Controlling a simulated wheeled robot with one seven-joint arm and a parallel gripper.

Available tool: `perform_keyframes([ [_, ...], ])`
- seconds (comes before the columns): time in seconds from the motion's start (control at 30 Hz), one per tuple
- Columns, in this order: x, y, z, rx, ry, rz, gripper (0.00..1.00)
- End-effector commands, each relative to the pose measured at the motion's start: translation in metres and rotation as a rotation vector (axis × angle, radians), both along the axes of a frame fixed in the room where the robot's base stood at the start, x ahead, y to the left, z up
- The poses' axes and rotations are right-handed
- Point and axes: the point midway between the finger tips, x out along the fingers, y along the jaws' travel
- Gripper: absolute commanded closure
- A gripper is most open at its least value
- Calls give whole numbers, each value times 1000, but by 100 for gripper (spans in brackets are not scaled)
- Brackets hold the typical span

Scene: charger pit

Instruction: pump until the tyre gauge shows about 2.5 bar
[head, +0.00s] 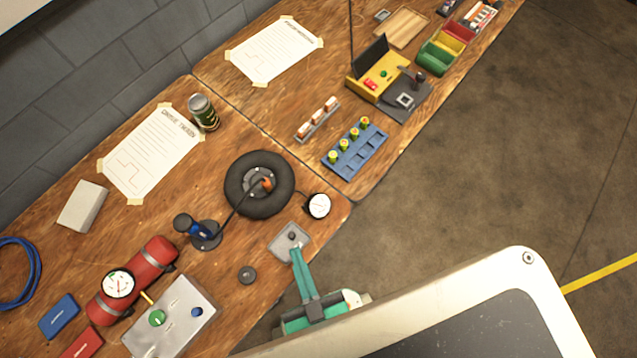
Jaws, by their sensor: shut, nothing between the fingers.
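A black tyre (236,190) lies flat on the wooden bench, with a grey hub and an orange-red part at its middle. A small white round gauge (319,206) sits at its right, joined by a short dark line; its reading is too small to tell. A pump with a blue handle (196,228) stands on a round dark base left of and below the tyre, and a dark hose runs from it to the hub. My teal gripper (297,251) is shut and empty by the bench's front edge, right of the pump, at a grey plate with a dark knob (291,237).
A red tank (150,263) with its own dial (118,284) and a grey control box (180,325) stand lower left. A dark puck (247,275) lies near my gripper. A can (203,112), a blue battery rack (352,155) and a yellow station (372,88) stand farther back.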

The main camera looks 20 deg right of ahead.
Motion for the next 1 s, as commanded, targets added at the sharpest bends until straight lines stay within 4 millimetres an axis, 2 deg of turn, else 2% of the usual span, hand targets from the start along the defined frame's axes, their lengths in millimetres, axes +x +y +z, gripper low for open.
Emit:
perform_keyframes([
  [0.27,0,0,-3,0,0,0,100],
  [1.0,0,-2,-41,0,-1,1,100],
])
